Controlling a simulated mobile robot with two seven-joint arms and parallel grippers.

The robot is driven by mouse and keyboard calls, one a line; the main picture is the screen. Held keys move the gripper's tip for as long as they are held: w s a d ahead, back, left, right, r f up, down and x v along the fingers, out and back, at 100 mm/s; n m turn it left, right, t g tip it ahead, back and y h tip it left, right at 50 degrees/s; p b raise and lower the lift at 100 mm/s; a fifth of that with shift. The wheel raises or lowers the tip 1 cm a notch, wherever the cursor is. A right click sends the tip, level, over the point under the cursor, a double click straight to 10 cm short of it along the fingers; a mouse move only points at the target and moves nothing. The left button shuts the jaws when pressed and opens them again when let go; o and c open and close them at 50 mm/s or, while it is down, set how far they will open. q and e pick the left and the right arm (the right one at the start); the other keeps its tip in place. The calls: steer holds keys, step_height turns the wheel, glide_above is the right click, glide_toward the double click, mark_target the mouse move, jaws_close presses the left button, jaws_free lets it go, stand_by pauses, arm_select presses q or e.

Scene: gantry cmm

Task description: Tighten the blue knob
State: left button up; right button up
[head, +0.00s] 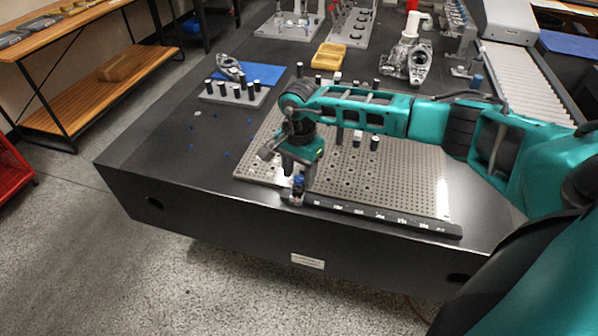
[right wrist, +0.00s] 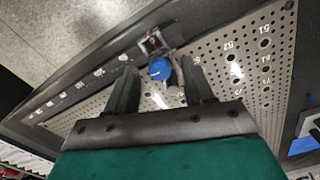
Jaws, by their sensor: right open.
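The blue knob (right wrist: 160,68) shows in the right wrist view as a round blue cap on a small dark fitting at the edge of the perforated plate. In the right wrist view my right gripper (right wrist: 163,88) is open, with one finger on each side of the knob and gaps between. Whether the fingers reach down to the knob's height is hard to tell. A grey rod-like part shows beside the knob. My left gripper is not in view.
The perforated plate (head: 400,190) lies on a black table (head: 150,160), with a labelled dark rail (head: 380,215) along its front edge. Several black-topped posts stand behind my right arm. A blue pad (head: 255,74) and a yellow tray (head: 329,56) lie farther back. The table's left part is mostly clear.

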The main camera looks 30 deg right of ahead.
mark_target(299, 178)
steer(key=shift+f, duration=0.15)
steer(key=shift+c, duration=0.3)
jaws_close()
steer(key=shift+m, duration=1.5)
steer(key=shift+o, duration=0.3)
jaws_free()
step_height(299, 178, up, 13)
